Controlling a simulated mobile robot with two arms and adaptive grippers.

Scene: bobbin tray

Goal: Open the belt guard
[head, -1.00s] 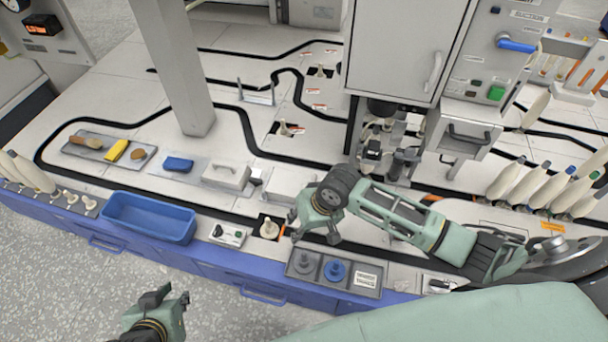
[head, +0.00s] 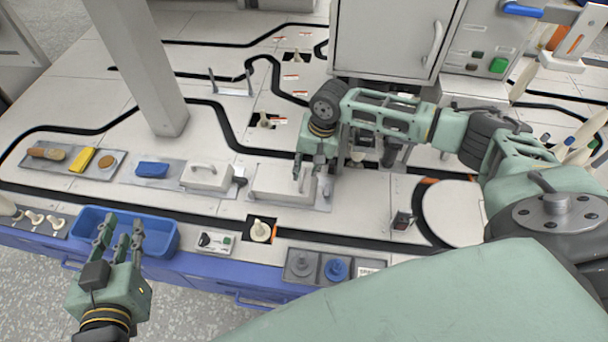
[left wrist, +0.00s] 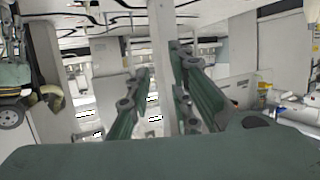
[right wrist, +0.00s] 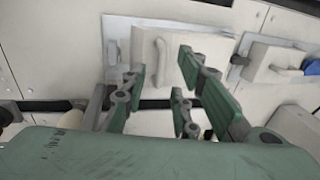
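A white box-shaped cover (head: 270,184) with an upright handle stands on a grey plate in the middle of the head view. A second white cover (head: 205,178) with a handle is to its left. No label shows which is the belt guard. My right gripper (head: 312,172) points down at the right end of the nearer cover. In the right wrist view the fingers are spread, with the cover's handle (right wrist: 161,62) showing between the tips; contact cannot be told. My left gripper (head: 121,230) is open and empty, in front of the blue bin.
The blue bin (head: 163,241) sits at the front edge. A cream bobbin (head: 260,232) and a button box (head: 215,242) are nearby. A grey column (head: 143,70) rises at the left, and a grey cabinet (head: 385,42) stands behind my right arm.

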